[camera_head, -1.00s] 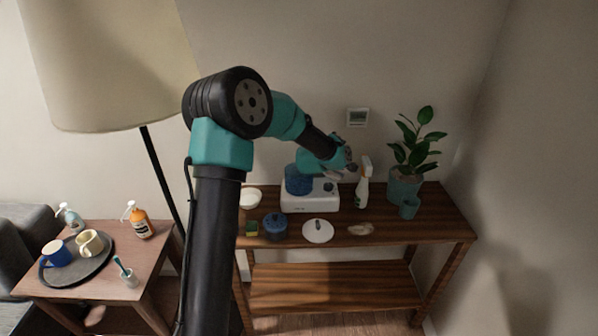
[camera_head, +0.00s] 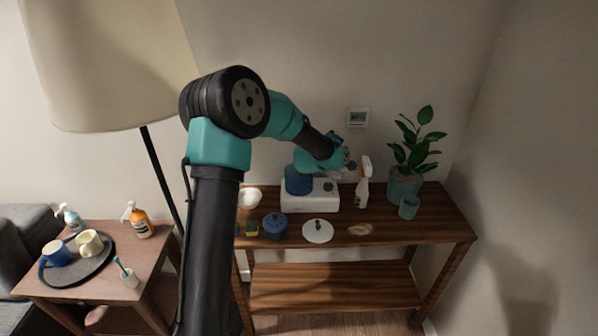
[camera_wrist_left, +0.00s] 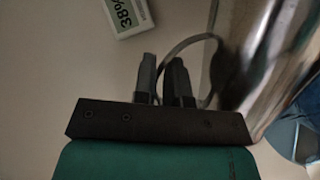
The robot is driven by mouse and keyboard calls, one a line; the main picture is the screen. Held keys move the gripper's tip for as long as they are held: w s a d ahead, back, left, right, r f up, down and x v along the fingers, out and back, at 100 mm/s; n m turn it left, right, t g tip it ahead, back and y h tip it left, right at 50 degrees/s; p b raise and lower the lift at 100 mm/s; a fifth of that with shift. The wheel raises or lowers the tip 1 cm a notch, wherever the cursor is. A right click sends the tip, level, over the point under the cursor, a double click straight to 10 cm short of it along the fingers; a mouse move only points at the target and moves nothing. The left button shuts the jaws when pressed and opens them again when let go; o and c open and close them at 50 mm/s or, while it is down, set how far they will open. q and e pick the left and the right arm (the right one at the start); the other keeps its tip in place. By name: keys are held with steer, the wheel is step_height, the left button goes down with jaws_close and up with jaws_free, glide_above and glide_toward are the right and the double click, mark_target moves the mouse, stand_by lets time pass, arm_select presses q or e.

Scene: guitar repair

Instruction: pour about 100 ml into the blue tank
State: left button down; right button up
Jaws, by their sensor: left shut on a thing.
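The blue tank (camera_head: 298,181) stands on a white base unit (camera_head: 311,202) with a dark knob, on the wooden shelf. My left gripper (camera_head: 348,166) is above the right side of the base, close to the tank. In the left wrist view its two fingers (camera_wrist_left: 163,68) are shut on the thin handle of a shiny metal jug (camera_wrist_left: 262,50). The jug looks tilted in that view. A blue rounded surface, likely the tank, shows at its lower right edge (camera_wrist_left: 297,133). The jug's spout and any liquid are hidden. My right gripper is not in view.
A spray bottle (camera_head: 364,182) stands just right of the gripper, with a potted plant (camera_head: 405,187) and small cup (camera_head: 408,207) beyond. A blue lidded pot (camera_head: 274,225), a white lid (camera_head: 318,231) and a sponge (camera_head: 252,228) lie in front. A wall display (camera_head: 358,117) hangs behind.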

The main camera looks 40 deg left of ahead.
arm_select(q)
steer(key=shift+s+a+r, duration=0.1)
steer(key=shift+a+r, duration=0.2)
stand_by(0.8)
steer(key=d+f+m, duration=0.1)
steer(key=w+d+f+m+g, duration=0.1)
steer(key=f, duration=0.1)
steer(key=shift+w+d+y, duration=0.1)
steer(key=shift+d+y, duration=0.15)
steer(key=shift+y, duration=0.15)
steer(key=shift+w+d+m, duration=0.1)
steer(key=shift+d+m, duration=0.1)
steer(key=shift+m, duration=0.1)
steer(key=shift+w+d+f+m+g+y, duration=0.1)
steer(key=shift+d+m+g+y, duration=0.15)
steer(key=shift+m+g+y, duration=0.05)
steer(key=shift+d+f, duration=0.1)
steer(key=shift+w+d+f+m, duration=0.1)
steer(key=shift+w+d+m, duration=0.05)
steer(key=shift+m, duration=0.15)
stand_by(0.5)
